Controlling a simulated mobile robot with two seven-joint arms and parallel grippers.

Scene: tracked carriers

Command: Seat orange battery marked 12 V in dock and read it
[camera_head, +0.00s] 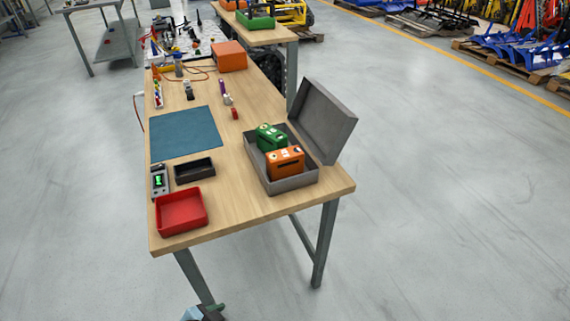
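An orange battery (286,161) stands in an open grey case (292,184) at the right side of the workbench. Its marking is too small to read. A green battery (270,138) stands right behind it in the same case. A dark, shallow rectangular holder (194,169), which looks like the dock, lies empty at the left of the bench. Beside it, on its left, is a grey meter (159,181) with a lit green display; I cannot read its value.
A red tray (181,212) sits at the bench's near left corner. A blue mat (185,134) lies behind the dock. The case's raised lid (324,121) leans out past the right edge. Small tools and an orange box (229,56) are farther back. Bare wood separates dock and case.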

